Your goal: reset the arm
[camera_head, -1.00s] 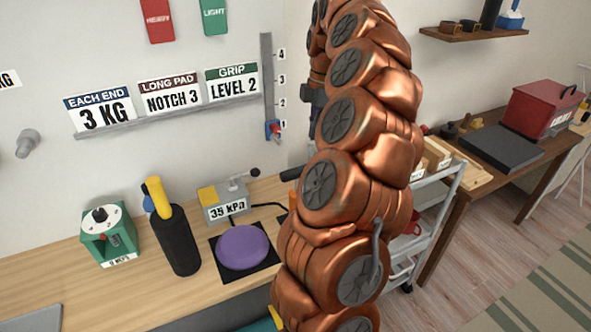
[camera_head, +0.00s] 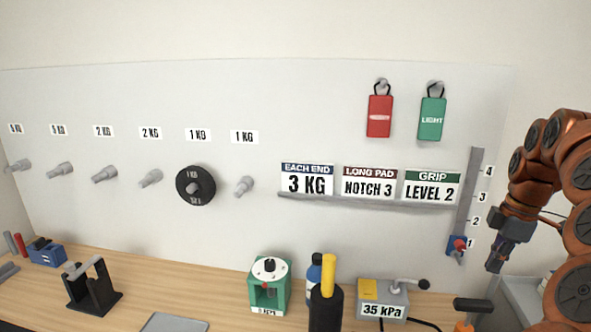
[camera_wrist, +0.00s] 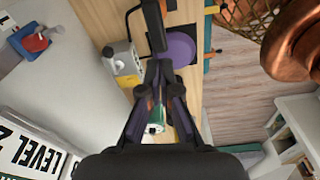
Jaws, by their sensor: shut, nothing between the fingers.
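My arm is copper-coloured and stands at the right edge of the head view. My gripper (camera_head: 495,263) hangs at its end, pointing down, right of the slider scale on the wall. In the wrist view my gripper (camera_wrist: 156,40) has its dark fingers together with nothing held. The fingers point over the wooden bench, beside a purple disc (camera_wrist: 181,49) and the grey 35 kPa device (camera_wrist: 123,66).
The bench (camera_head: 215,287) carries a green dial device (camera_head: 270,287), a black cylinder (camera_head: 326,309) and a black stand (camera_head: 93,290). Wall pegs run left, one with a black weight plate (camera_head: 196,199). The slider scale (camera_head: 468,195) is close beside my gripper.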

